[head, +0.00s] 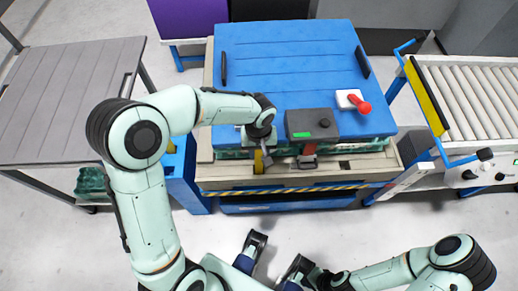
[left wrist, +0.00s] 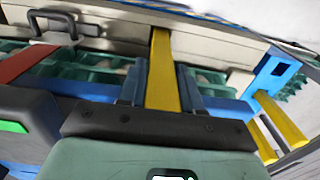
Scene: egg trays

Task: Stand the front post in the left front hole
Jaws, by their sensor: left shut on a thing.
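My left gripper (head: 262,156) is at the front edge of the blue-topped station. It is shut on a yellow post (left wrist: 161,75), which also shows in the head view (head: 258,163). In the left wrist view the post's far end overlaps the beige front beam (left wrist: 215,50); I cannot tell whether it sits in a hole. A blue bracket (left wrist: 262,82) with a dark opening is right of the post, apart from it. My right gripper (head: 280,252) is low in the head view, its fingers apart and empty, away from the station.
Green egg trays (left wrist: 95,70) lie behind the beam. A grey box with a green light (head: 312,124) and a red lever (head: 362,105) are on the blue top. More yellow posts (left wrist: 283,120) show at right. A roller conveyor (head: 475,95) and a grey table (head: 70,95) flank the station.

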